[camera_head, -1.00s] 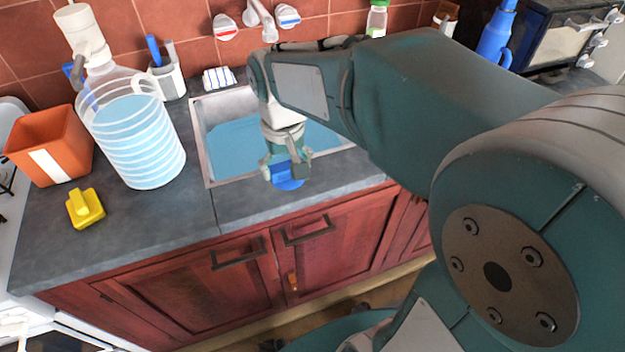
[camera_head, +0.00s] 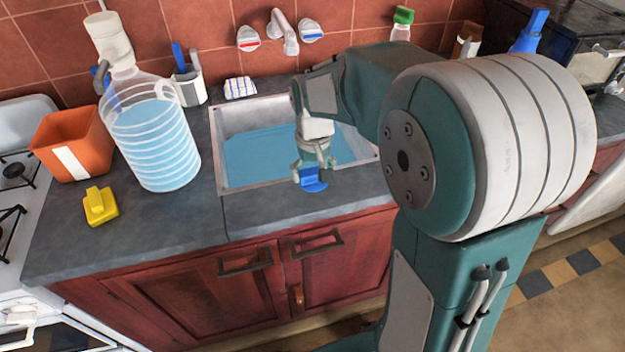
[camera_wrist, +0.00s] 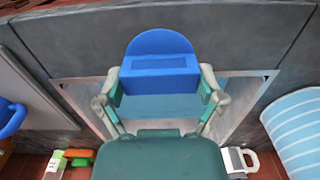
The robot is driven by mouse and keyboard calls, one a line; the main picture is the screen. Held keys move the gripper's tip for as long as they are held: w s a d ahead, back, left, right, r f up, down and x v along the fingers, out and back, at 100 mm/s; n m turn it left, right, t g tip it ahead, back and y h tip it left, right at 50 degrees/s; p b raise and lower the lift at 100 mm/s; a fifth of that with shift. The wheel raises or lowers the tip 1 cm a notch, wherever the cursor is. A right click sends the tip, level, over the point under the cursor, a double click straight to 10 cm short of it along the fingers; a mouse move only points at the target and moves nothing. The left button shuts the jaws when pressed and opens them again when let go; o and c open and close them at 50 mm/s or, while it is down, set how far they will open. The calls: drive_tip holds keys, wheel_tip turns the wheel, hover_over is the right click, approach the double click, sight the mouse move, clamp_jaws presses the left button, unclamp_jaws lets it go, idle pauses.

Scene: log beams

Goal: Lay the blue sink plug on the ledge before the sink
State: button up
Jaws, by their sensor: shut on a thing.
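The blue sink plug (camera_head: 313,183) is in my gripper (camera_head: 312,172), over the grey ledge (camera_head: 262,208) before the sink (camera_head: 217,150). In the wrist view the plug (camera_wrist: 160,50) shows a round disc and a blocky grip. My gripper's fingers (camera_wrist: 161,88) are closed on the two sides of that block. The disc is on the ledge side of the sink's front rim. I cannot tell whether the plug touches the ledge or hangs just above it. The sink holds blue water.
A ribbed water jug (camera_head: 152,140), an orange pot (camera_head: 75,145) and a yellow block (camera_head: 100,205) stand left of the sink. The tap (camera_head: 285,32) is behind it. The ledge left of the plug is bare.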

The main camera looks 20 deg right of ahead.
sight(311, 183)
drive_tip(key=shift+w+d+f, duration=0.1)
drive_tip(key=shift+w+f, duration=0.75)
drive_tip(key=shift+f, duration=0.25)
drive_tip(key=shift+w+f, duration=0.35)
drive_tip(key=shift+f, duration=0.15)
wheel_tip(311, 183, down, 2)
drive_tip(key=shift+f, duration=0.45)
drive_tip(key=o, duration=0.7)
drive_tip(key=shift+f, duration=0.1)
drive_tip(key=shift+o, duration=0.2)
